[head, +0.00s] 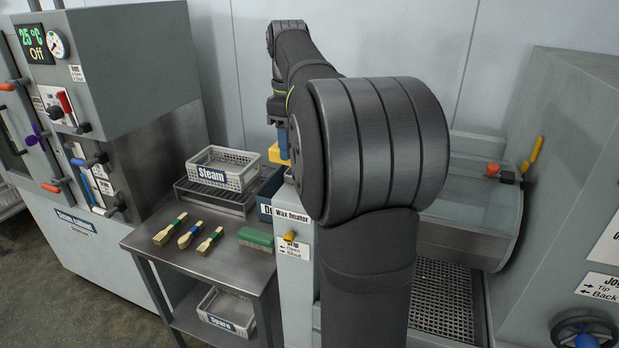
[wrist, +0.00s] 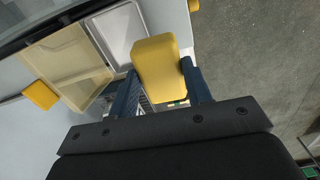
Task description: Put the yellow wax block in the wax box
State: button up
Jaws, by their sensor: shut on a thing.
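The yellow wax block (wrist: 155,62) is between the two blue fingers of my gripper (wrist: 159,76) in the wrist view. My gripper is shut on it. In the head view my gripper (head: 284,143) is partly hidden behind my arm, with a bit of the yellow block (head: 283,155) showing below the blue fingers. I cannot make out a thing labelled wax box; my arm covers much of the middle of the head view. The wax heater (head: 293,256) stands below my arm, with its label showing.
A grey Steam basket (head: 222,168) stands on a rack on the metal table. Several brushes (head: 171,229) and a green-topped brush (head: 256,239) lie in front. A Spare basket (head: 226,310) is on the lower shelf. A second yellow piece (wrist: 40,95) shows at left in the wrist view.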

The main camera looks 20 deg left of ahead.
jog(key=w+d+r, duration=0.2)
jog(key=d, duration=0.5)
jog(key=w+d+r, duration=0.2)
jog(key=d, duration=0.5)
jog(key=shift+n, duration=0.3)
jog(key=a+f, duration=0.2)
jog(key=a, duration=0.1)
jog(key=w+a+f, duration=0.1)
jog(key=a+f, duration=0.1)
jog(key=a, duration=0.2)
jog(key=a+f, duration=0.2)
jog(key=a, duration=0.2)
jog(key=shift+w+a+f, duration=0.1)
jog(key=shift+w+f, duration=0.05)
jog(key=shift+f, duration=2.05)
jog(key=shift+f, duration=0.1)
jog(key=o, duration=0.7)
jog(key=shift+f, duration=0.1)
jog(key=shift+o, duration=0.2)
notch_tip(320, 180, up, 12)
jog(key=shift+r, duration=0.2)
